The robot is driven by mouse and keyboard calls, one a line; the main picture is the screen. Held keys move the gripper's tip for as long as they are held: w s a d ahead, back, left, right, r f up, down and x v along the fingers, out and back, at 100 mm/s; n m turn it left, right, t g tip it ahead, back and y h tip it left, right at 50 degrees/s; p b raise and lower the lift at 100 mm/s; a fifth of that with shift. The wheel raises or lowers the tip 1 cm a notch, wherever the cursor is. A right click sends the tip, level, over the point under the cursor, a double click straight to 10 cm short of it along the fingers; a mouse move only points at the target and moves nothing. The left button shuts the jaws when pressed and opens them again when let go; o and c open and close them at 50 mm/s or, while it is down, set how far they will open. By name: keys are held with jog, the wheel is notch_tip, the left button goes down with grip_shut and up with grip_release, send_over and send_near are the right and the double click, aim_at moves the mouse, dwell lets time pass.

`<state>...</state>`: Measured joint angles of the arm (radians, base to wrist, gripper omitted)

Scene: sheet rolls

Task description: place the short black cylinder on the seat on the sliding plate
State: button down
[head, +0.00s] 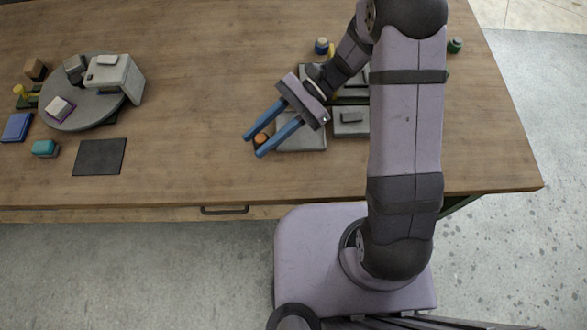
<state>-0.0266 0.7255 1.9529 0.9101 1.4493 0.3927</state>
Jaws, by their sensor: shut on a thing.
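My gripper (256,146) has two blue fingers that reach down and left over the front middle of the table. A grey plate (308,141) lies just right of the fingertips, partly under the gripper. A second grey plate with a small raised block (351,122) lies further right, partly behind my arm. I cannot tell which is the sliding plate, and the seat is not clear.
A round grey turntable (85,115) with a grey box (117,76) stands at the left. A dark flat mat (99,157), a teal block (45,148) and a blue block (17,127) lie nearby. A blue jar (321,47) stands behind my gripper. The table's centre-left is clear.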

jog(key=w+m+t+b, duration=0.1)
jog(key=w+m+t, duration=0.1)
jog(key=w, duration=0.1)
jog(key=w+r+m+t+y+b, duration=0.1)
jog(key=w+m+t, duration=0.1)
jog(key=w+t, duration=0.1)
jog(key=w+r+m+t+y+b, duration=0.1)
jog(key=w+m+t, duration=0.2)
jog(key=w, duration=0.2)
jog(key=shift+b, duration=0.3)
jog(key=w+d+r+m+t+h+b, duration=0.3)
jog(key=w+d+m+t+b, duration=0.1)
jog(key=w+d+m+t, duration=0.25)
jog(key=w+d+r+m+t+h+b, duration=0.2)
jog(key=w+d+m+t+h+b, duration=0.25)
jog(key=d+m, duration=0.2)
jog(key=s+d+m+t+h+b, duration=0.2)
jog(key=d+m+h, duration=0.2)
jog(key=d, duration=0.7)
jog(key=shift+f+m+h+b, duration=0.15)
jog(key=shift+m+h+b, duration=0.2)
jog(key=shift+h, duration=0.5)
jog(key=shift+s+f, duration=0.1)
jog(key=shift+f, duration=0.1)
jog(key=shift+f+b, duration=2.85)
jog(key=shift+f, duration=0.35)
jog(key=shift+f+b, duration=0.6)
jog(key=shift+b, duration=0.1)
jog(key=c, duration=1.2)
grip_release()
